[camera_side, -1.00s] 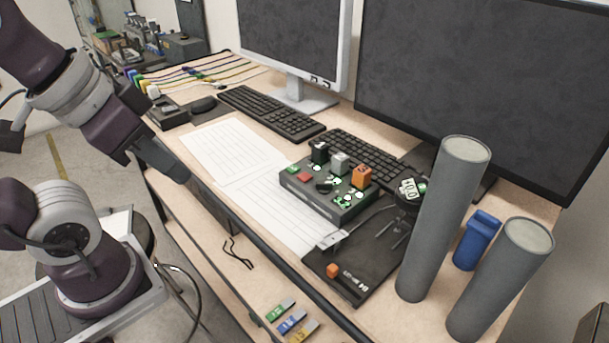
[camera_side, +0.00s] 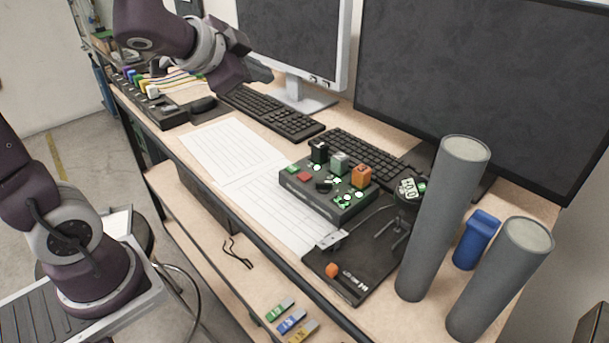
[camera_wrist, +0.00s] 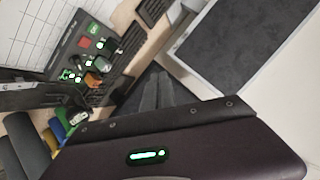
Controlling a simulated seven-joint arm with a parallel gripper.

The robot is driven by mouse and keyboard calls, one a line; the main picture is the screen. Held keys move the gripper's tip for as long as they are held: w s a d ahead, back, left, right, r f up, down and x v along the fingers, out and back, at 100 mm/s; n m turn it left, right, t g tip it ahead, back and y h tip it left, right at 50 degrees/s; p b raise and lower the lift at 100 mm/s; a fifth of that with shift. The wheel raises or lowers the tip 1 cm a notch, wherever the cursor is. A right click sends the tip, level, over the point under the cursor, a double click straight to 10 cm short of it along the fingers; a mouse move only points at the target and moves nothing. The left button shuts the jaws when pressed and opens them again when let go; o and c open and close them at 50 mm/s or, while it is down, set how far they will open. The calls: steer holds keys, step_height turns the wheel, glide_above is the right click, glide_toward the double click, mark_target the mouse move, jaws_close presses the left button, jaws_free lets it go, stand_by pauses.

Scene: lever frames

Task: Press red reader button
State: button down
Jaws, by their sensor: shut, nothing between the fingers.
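A dark control box (camera_side: 352,211) with several coloured buttons and switches stands on the desk, right of the white sheets. A small red button (camera_side: 304,177) is on its top at the left, near a green one. In the wrist view the same red button (camera_wrist: 85,42) shows at the upper left, uncovered. My gripper (camera_side: 268,76) is up over the back of the desk, left of the white-framed monitor, shut and empty, apart from the box. In the wrist view its dark fingers (camera_wrist: 158,88) show near the middle. Which part is the reader is unclear.
Keyboards (camera_side: 270,113) lie behind the box and a black pad with an orange piece (camera_side: 332,271) lies in front. Tall grey cylinders (camera_side: 443,220) and a blue container (camera_side: 477,240) stand at right. Paper sheets (camera_side: 232,150) leave free room left of the box.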

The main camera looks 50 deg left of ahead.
steer(key=w+d+f+m+h, duration=0.3)
steer(key=w+f+m+h, duration=0.1)
steer(key=w+f+m, duration=0.1)
steer(key=m+g+h, duration=0.2)
steer(key=m+g, duration=0.1)
glide_above(300, 176)
step_height(300, 176, down, 5)
steer(key=shift+s+h, duration=0.1)
steer(key=shift+h, duration=0.2)
steer(key=shift+f, duration=4.35)
steer(key=shift+f, duration=0.45)
